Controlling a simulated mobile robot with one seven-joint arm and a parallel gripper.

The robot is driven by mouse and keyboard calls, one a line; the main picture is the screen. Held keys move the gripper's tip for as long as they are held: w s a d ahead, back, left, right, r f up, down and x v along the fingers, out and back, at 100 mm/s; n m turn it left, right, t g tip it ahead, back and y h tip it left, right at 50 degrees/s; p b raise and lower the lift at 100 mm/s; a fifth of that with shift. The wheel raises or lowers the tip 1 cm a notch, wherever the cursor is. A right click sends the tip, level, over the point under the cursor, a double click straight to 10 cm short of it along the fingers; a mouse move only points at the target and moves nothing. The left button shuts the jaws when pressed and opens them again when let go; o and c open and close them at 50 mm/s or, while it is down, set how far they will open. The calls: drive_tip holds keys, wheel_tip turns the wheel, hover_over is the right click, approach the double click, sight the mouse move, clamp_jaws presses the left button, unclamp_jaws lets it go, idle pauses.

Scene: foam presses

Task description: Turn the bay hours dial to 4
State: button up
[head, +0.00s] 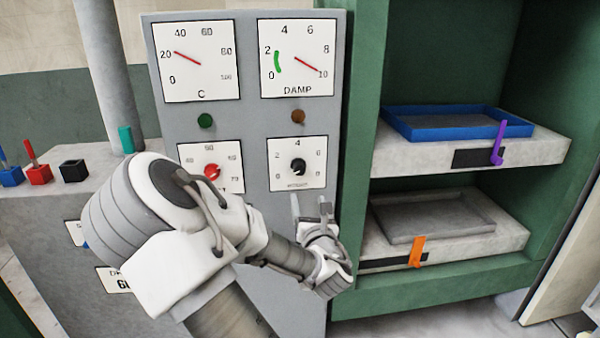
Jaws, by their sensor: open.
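The panel has a lower right dial with a black knob (297,166) on a white plate (284,180) marked 0, 2, 4 and more. Its lower label is too small to read surely; it may be the bay hours dial. The direction of the knob's pointer is hard to tell. My gripper (312,200) is just below this knob with its two fingers pointing up, open and empty. The fingers look apart from the knob. A red knob (212,171) sits on the plate to the left, partly hidden by my arm.
Above are two gauges, C (201,62) and DAMP (297,60), with green (205,121) and amber (298,117) lamps. At right, a green cabinet (364,130) holds a blue tray (400,128) and a grey tray (425,238). Purple (498,144) and orange (416,252) levers stick out.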

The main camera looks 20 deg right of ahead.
sight(300, 171)
drive_tip(key=p+x, duration=0.1)
drive_tip(key=x, duration=1.5)
drive_tip(key=shift+s+f, duration=0.1)
clamp_jaws()
